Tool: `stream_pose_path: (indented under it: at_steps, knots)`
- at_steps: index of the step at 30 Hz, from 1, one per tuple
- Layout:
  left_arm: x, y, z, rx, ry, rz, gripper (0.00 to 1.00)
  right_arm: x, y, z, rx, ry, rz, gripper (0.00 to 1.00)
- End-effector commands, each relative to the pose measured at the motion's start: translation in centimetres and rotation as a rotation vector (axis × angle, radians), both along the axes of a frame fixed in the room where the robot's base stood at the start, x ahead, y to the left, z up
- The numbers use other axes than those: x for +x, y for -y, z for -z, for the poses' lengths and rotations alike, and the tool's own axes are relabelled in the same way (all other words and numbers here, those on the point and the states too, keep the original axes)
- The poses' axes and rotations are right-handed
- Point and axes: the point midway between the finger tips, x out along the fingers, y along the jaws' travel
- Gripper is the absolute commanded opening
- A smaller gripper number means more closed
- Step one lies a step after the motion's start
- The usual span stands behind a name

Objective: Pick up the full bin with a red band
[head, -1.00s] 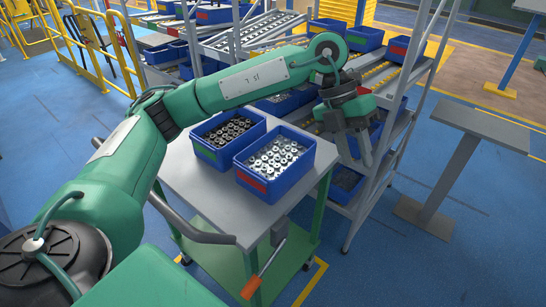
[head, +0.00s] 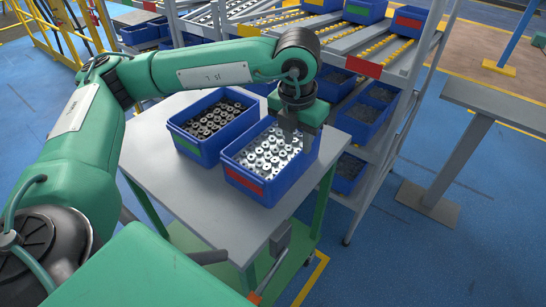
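The blue bin with a red band (head: 243,181) stands on the grey-topped cart, filled with bright metal ring-shaped parts. My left gripper (head: 297,145) reaches down at its far right wall. Its fingers look spread, one over the inside of the bin and one near the wall's outer side; whether they touch the wall I cannot tell. The gripper hides part of that rim. A second blue bin, with a green band (head: 188,146) and darker parts, stands close on the left. My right gripper is not in view.
The cart top (head: 160,175) is bare at the front and left. A roller rack with blue bins (head: 408,21) stands close behind the cart. A grey stand (head: 450,155) is at right, with open blue floor between.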

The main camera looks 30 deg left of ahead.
Motion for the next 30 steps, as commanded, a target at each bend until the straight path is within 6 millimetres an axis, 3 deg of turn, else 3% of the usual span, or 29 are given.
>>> stream_pose_path:
  at_steps: [5,13,22,23,27,30]
  knots:
    - [0.2,0.0,1.1,0.0,-0.002,0.0,0.32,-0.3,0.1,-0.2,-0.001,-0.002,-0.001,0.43]
    - [0.8,0.0,4.9,0.0,-0.002,-0.001,0.32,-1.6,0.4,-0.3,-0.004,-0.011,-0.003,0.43]
    - [0.9,0.0,5.7,-0.001,0.0,-0.001,0.32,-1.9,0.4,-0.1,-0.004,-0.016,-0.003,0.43]
    - [0.9,0.0,5.7,-0.001,0.0,-0.001,0.3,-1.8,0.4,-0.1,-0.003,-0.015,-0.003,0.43]
    - [0.9,0.0,5.6,-0.001,0.0,-0.001,0.02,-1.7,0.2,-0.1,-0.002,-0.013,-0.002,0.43]
    - [0.9,0.0,5.6,-0.001,0.0,-0.001,0.0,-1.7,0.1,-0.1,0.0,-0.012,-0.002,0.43]
